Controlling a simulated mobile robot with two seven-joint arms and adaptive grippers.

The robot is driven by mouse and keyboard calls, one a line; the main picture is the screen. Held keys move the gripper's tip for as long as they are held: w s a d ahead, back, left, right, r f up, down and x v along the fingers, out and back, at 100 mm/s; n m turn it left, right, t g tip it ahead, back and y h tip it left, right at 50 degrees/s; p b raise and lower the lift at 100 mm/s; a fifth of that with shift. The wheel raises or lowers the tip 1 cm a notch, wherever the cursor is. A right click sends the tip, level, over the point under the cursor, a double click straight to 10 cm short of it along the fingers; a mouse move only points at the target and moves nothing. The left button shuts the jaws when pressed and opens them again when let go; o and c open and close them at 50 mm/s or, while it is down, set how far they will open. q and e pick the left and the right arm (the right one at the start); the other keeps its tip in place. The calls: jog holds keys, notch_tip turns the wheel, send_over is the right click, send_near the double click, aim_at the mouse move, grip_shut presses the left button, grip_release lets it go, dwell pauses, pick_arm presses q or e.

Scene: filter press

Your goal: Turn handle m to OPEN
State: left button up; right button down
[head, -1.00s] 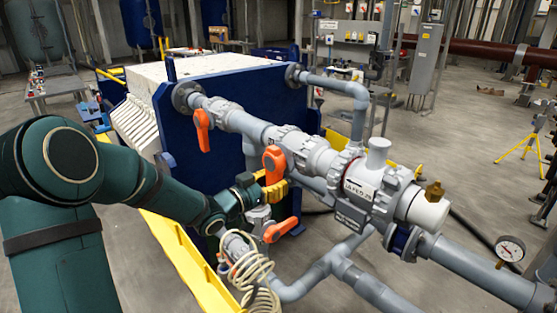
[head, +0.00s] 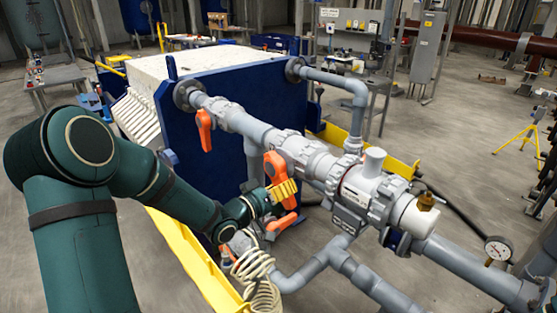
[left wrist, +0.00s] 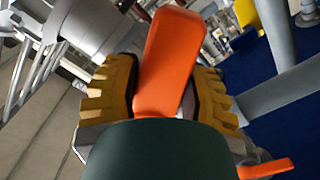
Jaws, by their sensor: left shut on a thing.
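Several orange valve handles show on the grey pipework in the head view. My left gripper (head: 283,191), with yellow toothed fingers, is shut on the middle orange handle (head: 276,166), which slants down and to the right from its valve. In the left wrist view the same handle (left wrist: 170,62) lies between the two yellow fingers. Another orange handle (head: 204,130) hangs down at the upper left. A lower orange handle (head: 280,223) sits just below my gripper. I cannot read a letter m or an OPEN mark. My right gripper is not in view.
A coiled cream hose (head: 254,262) hangs just below my gripper. A yellow rail (head: 190,262) runs beside my left arm. The blue press plate (head: 235,90) stands behind the pipes. A pressure gauge (head: 498,249) is at the right.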

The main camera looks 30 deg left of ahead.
aim_at(302, 168)
pick_arm(q)
jog(key=r+n, duration=0.1)
jog(key=d+r+n, duration=0.1)
jog(key=n, duration=0.1)
jog(key=shift+s+d, duration=0.15)
jog(key=shift+d, duration=0.1)
jog(key=n, duration=0.1)
jog(key=r+n, duration=0.1)
jog(key=n, duration=0.1)
jog(key=shift+s+d+r, duration=0.1)
jog(key=shift+d+r, duration=0.2)
notch_tip(302, 168, up, 2)
jog(key=n, duration=0.5)
jog(key=shift+s+d+r, duration=0.1)
jog(key=shift+d+r, duration=0.05)
jog(key=shift+r, duration=0.1)
jog(key=o, duration=1.3)
jog(key=shift+s+f, duration=0.1)
jog(key=shift+f, duration=0.05)
jog(key=shift+f, duration=0.1)
